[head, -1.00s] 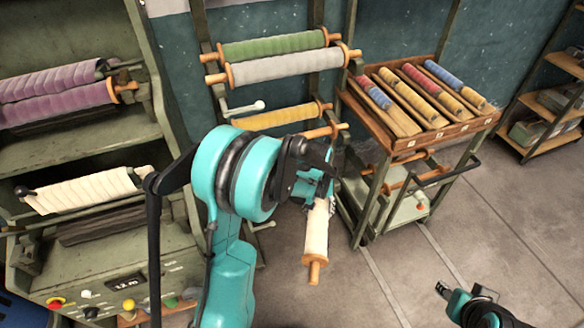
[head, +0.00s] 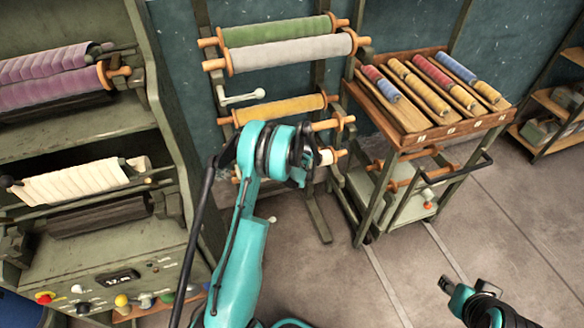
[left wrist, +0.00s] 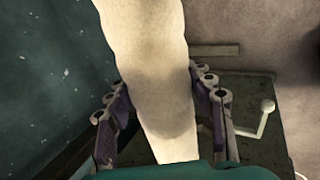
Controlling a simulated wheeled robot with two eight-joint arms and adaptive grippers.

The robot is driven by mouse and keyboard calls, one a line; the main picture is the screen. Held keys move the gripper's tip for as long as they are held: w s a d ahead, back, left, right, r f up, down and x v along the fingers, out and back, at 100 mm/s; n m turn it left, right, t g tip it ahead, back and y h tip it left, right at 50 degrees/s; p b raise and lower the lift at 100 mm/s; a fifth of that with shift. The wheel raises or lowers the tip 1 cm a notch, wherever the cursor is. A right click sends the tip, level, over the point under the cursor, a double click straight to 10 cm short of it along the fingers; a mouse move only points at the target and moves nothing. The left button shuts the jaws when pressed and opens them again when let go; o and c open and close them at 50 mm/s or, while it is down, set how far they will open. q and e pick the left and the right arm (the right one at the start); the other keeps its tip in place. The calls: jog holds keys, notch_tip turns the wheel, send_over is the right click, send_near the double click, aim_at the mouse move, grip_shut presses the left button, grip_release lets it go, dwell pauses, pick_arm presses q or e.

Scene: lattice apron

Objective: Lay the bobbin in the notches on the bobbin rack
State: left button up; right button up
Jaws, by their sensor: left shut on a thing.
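The cream bobbin (head: 327,157) is mostly hidden behind my left arm in the head view; its orange handle shows to the right. My left gripper (head: 303,172) is shut on it, in front of the bobbin rack (head: 319,218). In the left wrist view the cream bobbin (left wrist: 150,60) runs between the two fingers, slightly tilted. The rack bears a green bobbin (head: 275,33), a grey one (head: 290,54) and a yellow one (head: 285,108) above the held bobbin. Whether the held bobbin touches the rack's notches is hidden. My right gripper (head: 446,285) is low at right, away from the rack.
A cart (head: 408,140) with a tray of small coloured spools stands right of the rack. A green machine (head: 150,230) with purple and cream rolls stands at left. White-knobbed levers (head: 243,97) stick out from the rack. The floor in front of the cart is clear.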

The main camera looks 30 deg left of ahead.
pick_arm(q)
notch_tip(320, 180, down, 8)
jog(key=b, duration=0.3)
jog(key=shift+r+b, duration=0.2)
jog(key=shift+b, duration=0.1)
dwell(0.8)
jog(key=shift+f+b, duration=0.2)
jog(key=shift+b, duration=0.25)
notch_tip(320, 180, down, 2)
jog(key=shift+f+b, duration=0.15)
jog(key=shift+b, duration=0.8)
jog(key=shift+f, duration=0.2)
jog(key=shift+f, duration=0.25)
jog(key=shift+f, duration=0.1)
dwell(0.8)
